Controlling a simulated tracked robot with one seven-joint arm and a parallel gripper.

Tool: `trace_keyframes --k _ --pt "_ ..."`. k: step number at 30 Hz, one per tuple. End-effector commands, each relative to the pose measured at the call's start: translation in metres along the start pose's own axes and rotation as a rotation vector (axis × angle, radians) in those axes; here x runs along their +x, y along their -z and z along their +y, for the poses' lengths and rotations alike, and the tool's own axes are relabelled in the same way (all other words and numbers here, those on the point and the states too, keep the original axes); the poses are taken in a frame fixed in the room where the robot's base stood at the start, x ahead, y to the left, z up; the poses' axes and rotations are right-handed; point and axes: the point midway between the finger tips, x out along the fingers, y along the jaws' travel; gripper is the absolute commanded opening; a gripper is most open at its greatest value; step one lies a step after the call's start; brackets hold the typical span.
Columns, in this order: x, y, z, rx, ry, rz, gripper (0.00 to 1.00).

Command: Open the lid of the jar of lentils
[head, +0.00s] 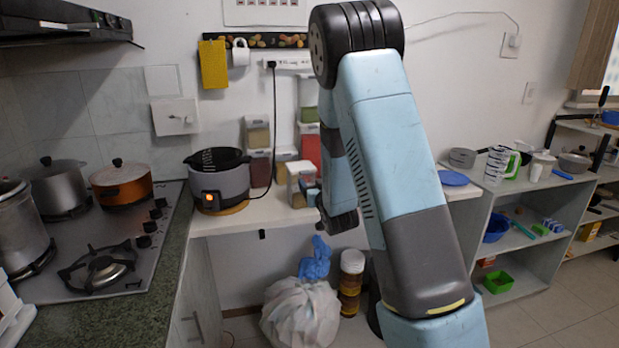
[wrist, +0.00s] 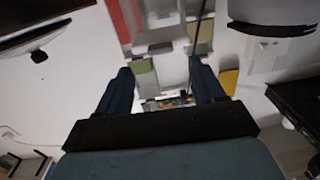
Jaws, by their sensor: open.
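Several clear-walled containers with pale lids stand stacked against the wall at the back of the counter. I cannot tell which is the jar of lentils. In the wrist view a green-topped container (wrist: 143,67) and others lie beyond and between my fingertips. My gripper (wrist: 162,82) is open and empty, its two dark fingers apart. In the head view it is mostly hidden by my arm, close to the front container.
A grey cooker (head: 218,182) stands left of the containers on the white counter (head: 250,216). A black cable hangs from the wall socket between them. Below the counter edge are a white bag (head: 300,312) and a tall jar (head: 351,282). A blue bowl (head: 453,178) lies at right.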

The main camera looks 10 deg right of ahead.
Motion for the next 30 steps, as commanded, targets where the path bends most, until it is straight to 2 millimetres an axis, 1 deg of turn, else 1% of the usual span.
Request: trace_keyframes --k 1,6,12,16,24,26,30 --pt "0.010 0.000 0.000 -0.001 0.001 0.002 0.68" --pt "0.036 0.000 -0.001 -0.001 0.002 0.001 0.68" --pt "0.056 0.000 -0.001 0.000 0.002 0.001 0.68" --pt "0.062 0.000 -0.001 0.000 0.001 0.000 0.68" --pt "0.062 0.000 -0.001 0.000 0.001 0.000 0.68" --pt "0.062 0.000 -0.001 0.000 0.001 0.000 0.63" --pt "0.062 0.000 -0.001 0.000 0.001 0.000 0.50"
